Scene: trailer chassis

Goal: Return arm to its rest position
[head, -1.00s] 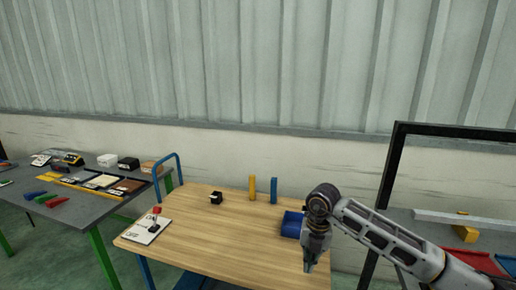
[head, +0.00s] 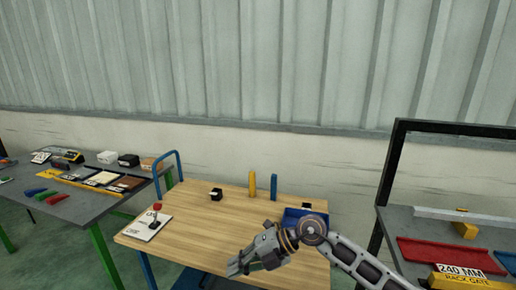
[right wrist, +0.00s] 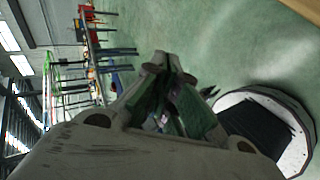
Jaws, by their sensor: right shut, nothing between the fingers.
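My right gripper (head: 238,268) is shut and empty above the front right part of the wooden table (head: 190,225) in the head view. Its arm comes in from the lower right, and the gripper points to the left. In the right wrist view the closed fingers (right wrist: 175,65) show against the green floor, with nothing held. My left gripper is not in view.
A blue bin (head: 298,214) stands behind my right wrist. A yellow post (head: 252,185), a blue post (head: 274,187) and a small black block (head: 216,194) stand at the back. A black-framed rack (head: 388,175) is at the right. A grey table (head: 75,208) is at the left.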

